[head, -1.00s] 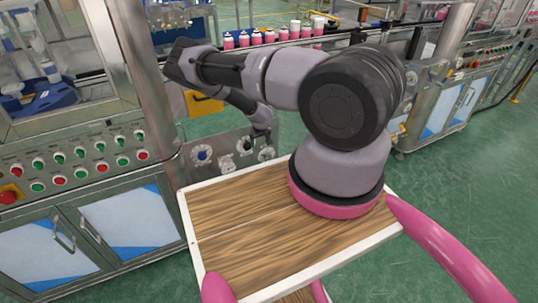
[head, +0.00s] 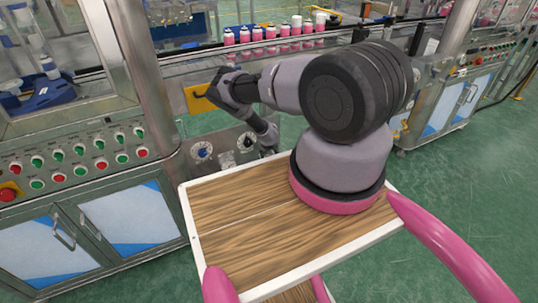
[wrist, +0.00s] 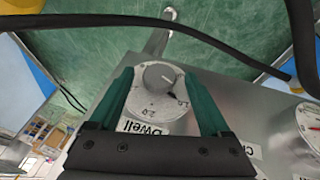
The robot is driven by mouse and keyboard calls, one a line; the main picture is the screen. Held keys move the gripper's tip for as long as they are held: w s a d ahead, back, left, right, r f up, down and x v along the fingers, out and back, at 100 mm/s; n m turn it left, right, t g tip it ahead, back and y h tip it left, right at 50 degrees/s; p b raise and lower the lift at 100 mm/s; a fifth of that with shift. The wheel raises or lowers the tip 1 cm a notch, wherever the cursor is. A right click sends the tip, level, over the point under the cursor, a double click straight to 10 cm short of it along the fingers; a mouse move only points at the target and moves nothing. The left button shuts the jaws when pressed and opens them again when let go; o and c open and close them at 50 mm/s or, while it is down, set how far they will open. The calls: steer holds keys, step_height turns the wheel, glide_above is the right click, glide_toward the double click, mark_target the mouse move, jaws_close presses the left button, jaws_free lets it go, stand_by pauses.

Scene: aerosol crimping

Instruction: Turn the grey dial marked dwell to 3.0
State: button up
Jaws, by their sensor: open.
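The grey dwell dial (wrist: 157,76) sits on a round white scale plate in the wrist view, above an upside-down "Dwell" label (wrist: 143,128). Scale figures that look like 1.0 and 2.0 show on its lower side. A small mark on the knob seems to face the 1.0 side, but it is too small to read exactly. My gripper (wrist: 158,80) is open, its green fingers on either side of the dial. I cannot tell whether they touch it. In the head view my gripper (head: 268,149) is at the panel's right end and hides this dial.
A second dial with a red mark (wrist: 311,117) is at the wrist view's right edge. The head view shows a blue dial (head: 202,151) and a black dial (head: 247,141) left of my gripper. A dark cable (wrist: 190,27) crosses the wrist view. A button panel (head: 80,160) is farther left.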

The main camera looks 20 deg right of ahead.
steer(key=shift+w+f, duration=0.15)
steer(key=shift+f, duration=0.15)
steer(key=shift+d, duration=0.1)
jaws_close()
steer(key=shift+d, duration=0.1)
steer(key=y, duration=0.2)
steer(key=shift+d+m+y, duration=0.25)
steer(key=shift+m+y, duration=0.15)
steer(key=y, duration=0.3)
steer(key=shift+d+m, duration=0.3)
steer(key=shift+d+f+m+y, duration=0.15)
steer(key=shift+m+y, duration=0.25)
steer(key=shift+y, duration=1.9)
